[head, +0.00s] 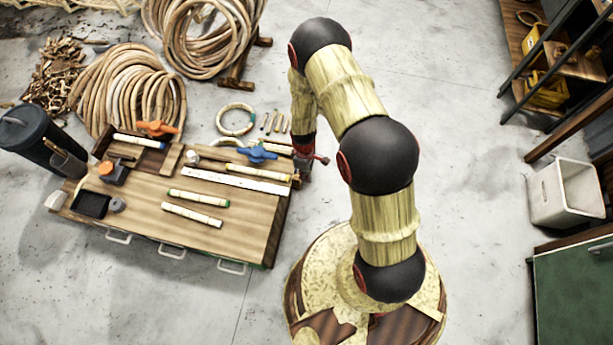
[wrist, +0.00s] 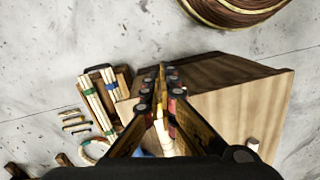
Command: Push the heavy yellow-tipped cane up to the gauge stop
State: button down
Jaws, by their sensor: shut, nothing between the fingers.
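A pale cane with a yellowish end (head: 258,172) lies along the right back part of the wooden bench (head: 235,225), beside a white rule (head: 237,181). My gripper (head: 303,168) is at the bench's right edge, by the right end of this cane. In the wrist view my gripper (wrist: 162,78) has its fingers together with nothing held.
A blue-tipped cane (head: 140,141) lies in the rack at the back left. A blue clamp (head: 257,154) and an orange clamp (head: 157,128) stand at the back.

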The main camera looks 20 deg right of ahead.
jog(key=w+a+f+n+b, duration=0.1)
jog(key=w+f+b, duration=0.1)
jog(key=f, duration=0.3)
jog(key=w+a+f+n+t+b, duration=0.1)
jog(key=w+a+f+b, duration=0.1)
jog(key=w+f+b, duration=0.1)
jog(key=shift+w+f, duration=0.25)
jog(key=shift+f, duration=0.65)
